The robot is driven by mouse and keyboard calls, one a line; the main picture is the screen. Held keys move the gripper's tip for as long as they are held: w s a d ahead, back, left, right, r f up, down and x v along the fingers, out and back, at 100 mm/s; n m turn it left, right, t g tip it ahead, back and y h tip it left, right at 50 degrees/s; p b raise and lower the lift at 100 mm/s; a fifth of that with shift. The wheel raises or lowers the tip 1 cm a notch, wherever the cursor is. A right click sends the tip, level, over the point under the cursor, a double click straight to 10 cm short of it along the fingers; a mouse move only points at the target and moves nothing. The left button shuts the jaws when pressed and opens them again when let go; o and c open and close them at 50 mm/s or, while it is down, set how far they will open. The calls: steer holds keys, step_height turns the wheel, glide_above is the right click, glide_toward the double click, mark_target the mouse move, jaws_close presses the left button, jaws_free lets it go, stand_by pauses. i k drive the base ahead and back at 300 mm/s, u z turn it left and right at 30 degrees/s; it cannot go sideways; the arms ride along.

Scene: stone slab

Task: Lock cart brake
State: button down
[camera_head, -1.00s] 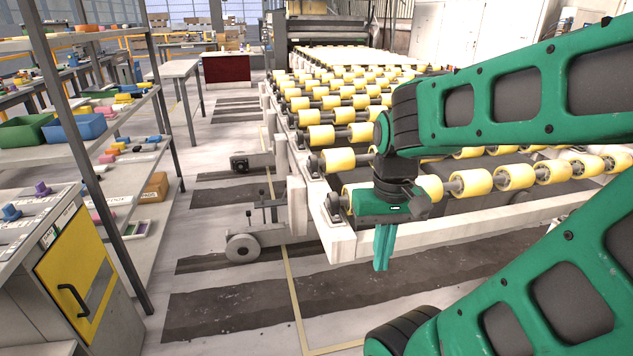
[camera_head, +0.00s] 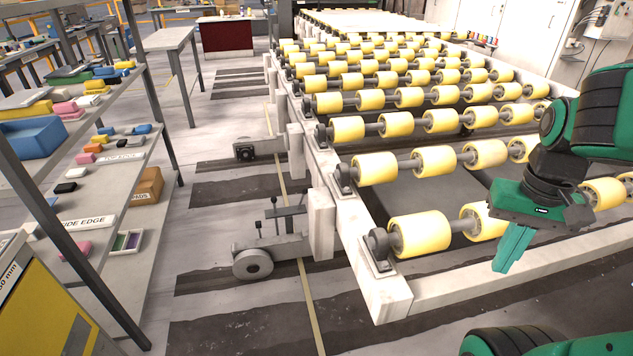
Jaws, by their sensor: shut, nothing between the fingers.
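A roller cart or conveyor (camera_head: 393,296) with a white frame and yellow rollers fills the middle and right. At its left side, low to the floor, is a wheel unit (camera_head: 282,244) with a grey wheel (camera_head: 252,264) and thin upright levers with dark knobs (camera_head: 273,207), which look like the brake. A second, similar unit (camera_head: 246,150) sits farther back. My green gripper (camera_head: 500,268) is at the right, in front of the near rollers. It is shut and empty, pointing down, well apart from the wheel unit and levers.
A shelf rack (camera_head: 100,192) with coloured blocks and boxes stands at the left, with a yellow-fronted cabinet (camera_head: 72,315) at lower left. A floor aisle with dark strips (camera_head: 235,283) lies open between rack and cart. A table (camera_head: 170,40) stands farther back.

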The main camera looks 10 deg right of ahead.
mark_target(305, 191)
steer(key=i, duration=0.15)
steer(key=u, duration=0.05)
steer(key=k, duration=0.65)
steer(key=u, duration=0.5)
steer(key=i, duration=0.65)
steer(key=u, duration=0.55)
steer(key=i, duration=1.6)
steer(key=z, duration=0.6)
